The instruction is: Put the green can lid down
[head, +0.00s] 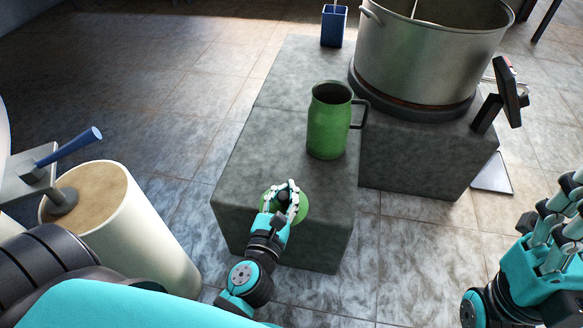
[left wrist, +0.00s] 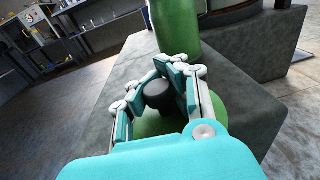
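The green can lid (head: 302,208) is a round green disc with a dark knob, at the near end of the grey stone block. In the left wrist view the lid (left wrist: 152,126) lies flat under my fingers, its black knob (left wrist: 158,94) between them. My left gripper (head: 284,196) is closed around the knob, and its fingers hide part of the lid. Whether the lid touches the stone is hard to tell. The green can (head: 328,125) stands upright and open behind it, with a dark handle at its right. My right gripper (head: 562,225) is empty at the right edge, partly cut off.
The grey block (head: 270,125) has clear top left of the can. A large steel pot (head: 425,60) stands on a burner at the back right. A blue container (head: 334,26) is at the back. A cream cylinder (head: 150,235) with a blue-handled tool (head: 78,146) above stands left.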

